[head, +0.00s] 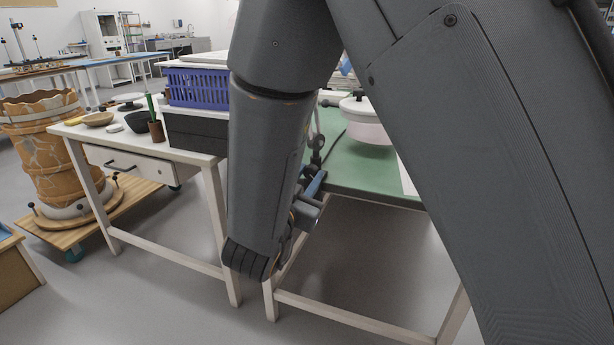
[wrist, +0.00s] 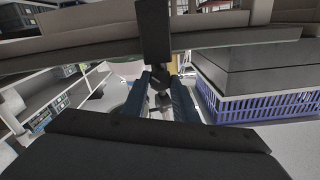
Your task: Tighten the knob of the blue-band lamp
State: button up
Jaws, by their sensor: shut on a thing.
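My gripper (wrist: 161,88) shows two blue fingers in the wrist view, closed around a small dark knob (wrist: 160,82). In the head view my gripper (head: 313,184) is partly hidden behind my own arm, at the near left corner of the green-topped table. A dark lamp joint (head: 316,157) stands just above the fingers there, with a thin lamp arm rising from it. The lamp's head and any blue band are hidden or too small to tell.
The green-topped table (head: 358,178) holds a white lidded pot (head: 366,124). The white table at left carries a purple basket (head: 197,87) on dark boxes (head: 195,132), plus bowls. The basket also shows in the wrist view (wrist: 255,106). A large patched vessel (head: 48,150) stands far left.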

dwell(0.3)
jog(key=o, duration=1.1)
jog(key=shift+c, duration=0.2)
jog(key=shift+s, duration=0.1)
jog(key=p+v, duration=0.1)
jog(key=v, duration=0.6)
jog(key=shift+s+a, duration=0.2)
jog(key=shift+s, duration=0.05)
jog(key=shift+r, duration=0.1)
